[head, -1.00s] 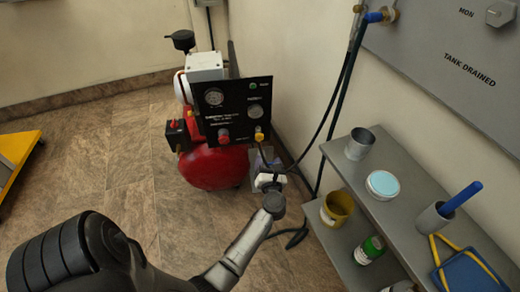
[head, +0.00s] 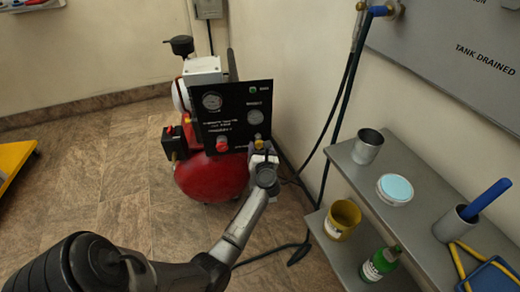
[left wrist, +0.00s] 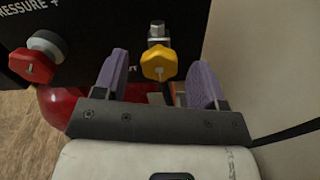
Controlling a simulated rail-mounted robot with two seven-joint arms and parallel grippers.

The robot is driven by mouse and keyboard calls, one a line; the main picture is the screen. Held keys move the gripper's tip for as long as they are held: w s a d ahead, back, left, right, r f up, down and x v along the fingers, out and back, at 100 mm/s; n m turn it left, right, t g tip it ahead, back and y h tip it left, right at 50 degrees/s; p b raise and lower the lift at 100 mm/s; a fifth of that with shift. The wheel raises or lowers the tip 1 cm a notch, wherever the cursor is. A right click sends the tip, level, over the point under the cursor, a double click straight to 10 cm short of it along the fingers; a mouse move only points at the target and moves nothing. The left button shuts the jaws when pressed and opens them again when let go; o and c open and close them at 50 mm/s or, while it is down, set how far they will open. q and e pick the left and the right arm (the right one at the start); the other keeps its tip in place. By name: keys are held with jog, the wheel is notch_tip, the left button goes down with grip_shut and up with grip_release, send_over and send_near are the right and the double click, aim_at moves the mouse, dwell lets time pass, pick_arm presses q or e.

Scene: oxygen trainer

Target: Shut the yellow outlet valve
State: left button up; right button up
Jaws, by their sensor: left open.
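The yellow outlet valve (left wrist: 159,64) is a lobed knob on a metal fitting at the lower right of the black panel (head: 233,112). In the head view the valve (head: 258,143) shows small, just above my left gripper (head: 262,157). In the left wrist view my left gripper (left wrist: 158,82) is open, with its two purple fingers apart. The valve appears between the fingers, near their tips, with a gap on each side. I see no contact, and cannot tell how deep the valve sits between them. My right gripper is not in view.
A red knob (left wrist: 32,64) sits left of the valve on the same panel. The red tank (head: 210,177) is below the panel. A grey shelf (head: 415,215) with a metal cup, a yellow cup and a green bottle stands at the right. Hoses hang along the wall.

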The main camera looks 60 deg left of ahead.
pick_arm(q)
jog(key=shift+w+a, duration=0.25)
jog(key=shift+a, duration=0.4)
jog(key=shift+c, duration=0.5)
